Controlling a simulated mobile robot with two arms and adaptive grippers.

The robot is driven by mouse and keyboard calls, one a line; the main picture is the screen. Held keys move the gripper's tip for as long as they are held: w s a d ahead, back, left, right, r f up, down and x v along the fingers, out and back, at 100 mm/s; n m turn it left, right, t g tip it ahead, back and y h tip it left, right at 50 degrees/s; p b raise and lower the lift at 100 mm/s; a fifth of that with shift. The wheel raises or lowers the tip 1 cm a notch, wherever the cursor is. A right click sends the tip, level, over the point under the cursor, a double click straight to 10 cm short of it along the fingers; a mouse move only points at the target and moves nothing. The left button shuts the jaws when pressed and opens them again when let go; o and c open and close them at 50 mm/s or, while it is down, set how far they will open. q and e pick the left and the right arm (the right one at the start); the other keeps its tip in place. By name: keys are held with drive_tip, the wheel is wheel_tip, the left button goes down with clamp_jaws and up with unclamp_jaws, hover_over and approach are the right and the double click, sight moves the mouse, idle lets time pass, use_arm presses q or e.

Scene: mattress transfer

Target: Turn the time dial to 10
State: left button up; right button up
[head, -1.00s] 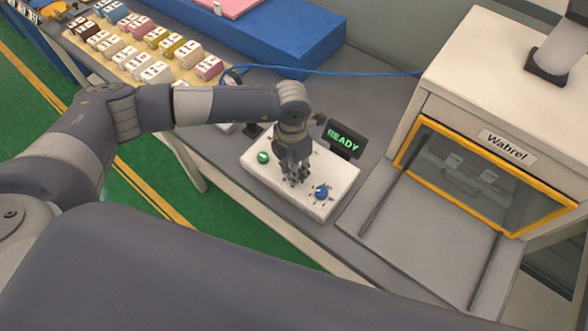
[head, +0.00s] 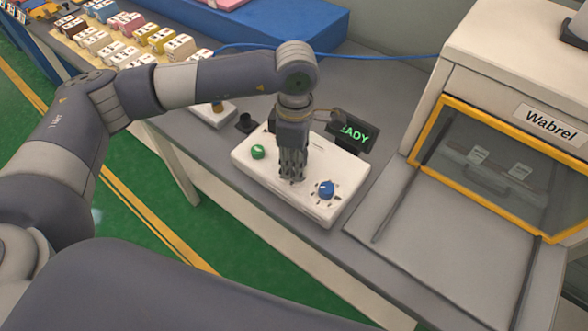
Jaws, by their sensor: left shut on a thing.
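A white control box (head: 316,212) lies on the grey bench. It bears a green knob (head: 258,152) at its left and a blue dial (head: 327,189) with marks around it at its right. My left gripper (head: 292,178) points down at the middle of the box, between the two. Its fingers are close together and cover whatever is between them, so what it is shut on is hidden. The numbers at the marks are too small to read. My right gripper is not in view.
A Wabrel machine (head: 470,75) with a yellow-framed window stands at the right, its grey plate in front. A blue cable crosses the bench behind my arm. Several small coloured boxes (head: 160,40) stand at the upper left. A small dark item (head: 246,122) stands left of the control box.

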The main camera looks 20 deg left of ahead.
use_arm(q)
drive_tip(key=shift+m+b, duration=0.6)
drive_tip(key=o, duration=1)
drive_tip(key=shift+o, duration=0.2)
drive_tip(key=shift+r, duration=0.15)
wheel_tip(320, 180, up, 12)
drive_tip(key=shift+w, duration=0.25)
